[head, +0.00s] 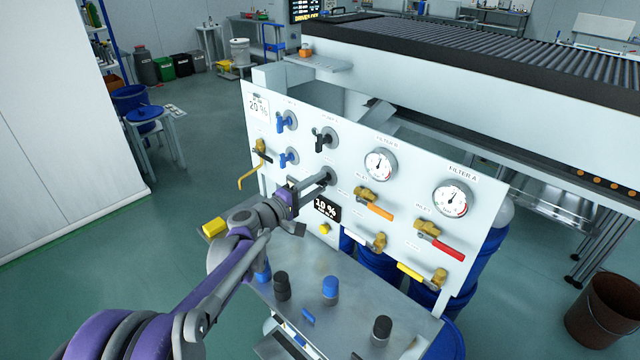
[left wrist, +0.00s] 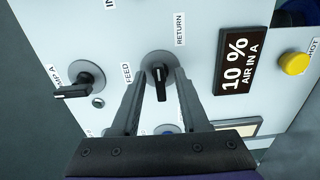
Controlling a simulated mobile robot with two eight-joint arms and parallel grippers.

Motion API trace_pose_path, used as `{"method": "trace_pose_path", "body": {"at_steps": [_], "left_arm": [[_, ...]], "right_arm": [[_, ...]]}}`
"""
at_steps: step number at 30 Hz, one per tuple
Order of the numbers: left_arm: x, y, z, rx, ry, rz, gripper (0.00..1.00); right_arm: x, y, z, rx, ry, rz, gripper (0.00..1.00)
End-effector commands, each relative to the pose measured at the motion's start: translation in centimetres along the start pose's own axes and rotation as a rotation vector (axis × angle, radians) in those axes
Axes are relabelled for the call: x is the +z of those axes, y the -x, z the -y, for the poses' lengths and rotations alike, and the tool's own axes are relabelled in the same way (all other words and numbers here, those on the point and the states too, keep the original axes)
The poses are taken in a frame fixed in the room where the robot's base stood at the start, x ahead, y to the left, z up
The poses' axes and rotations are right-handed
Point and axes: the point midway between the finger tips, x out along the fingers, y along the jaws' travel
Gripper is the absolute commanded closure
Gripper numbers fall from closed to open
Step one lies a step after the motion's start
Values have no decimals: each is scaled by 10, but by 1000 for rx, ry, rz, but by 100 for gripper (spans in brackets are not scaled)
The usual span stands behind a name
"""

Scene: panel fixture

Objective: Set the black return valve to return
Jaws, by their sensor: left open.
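The black return valve (left wrist: 161,88) sits on the white panel between the FEED label (left wrist: 127,73) and the RETURN label (left wrist: 180,28). Its black handle points down in the left wrist view, toward my gripper's palm. In the head view the valve's round base (head: 330,172) shows partly, with the handle hidden by my gripper. My left gripper (left wrist: 160,87) is open, with one finger on each side of the handle. I cannot tell whether either finger touches it. The left gripper also shows in the head view (head: 322,178), reaching to the panel. My right gripper is not in view.
Another black valve (left wrist: 75,88), labelled as a pump A, is close by; it shows above in the head view (head: 325,138). A display (left wrist: 234,62) and a yellow button (left wrist: 294,63) are close too. Gauges and brass valves fill the panel's right; a bench (head: 350,315) stands below.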

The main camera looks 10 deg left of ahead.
Motion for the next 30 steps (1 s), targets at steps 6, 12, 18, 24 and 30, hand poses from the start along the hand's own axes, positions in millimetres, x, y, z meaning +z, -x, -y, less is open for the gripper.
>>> {"method": "trace_pose_path", "body": {"at_steps": [6,12,18,24,30], "left_arm": [[0,46,2,-1,-1,-3,55],[-1,80,1,0,-1,-2,55],[0,95,1,0,0,0,55],[0,96,0,0,0,1,55],[0,96,0,0,0,0,55]], "right_arm": [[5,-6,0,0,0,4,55],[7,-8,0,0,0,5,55],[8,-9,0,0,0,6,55],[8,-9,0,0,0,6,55],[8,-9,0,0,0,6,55]]}}
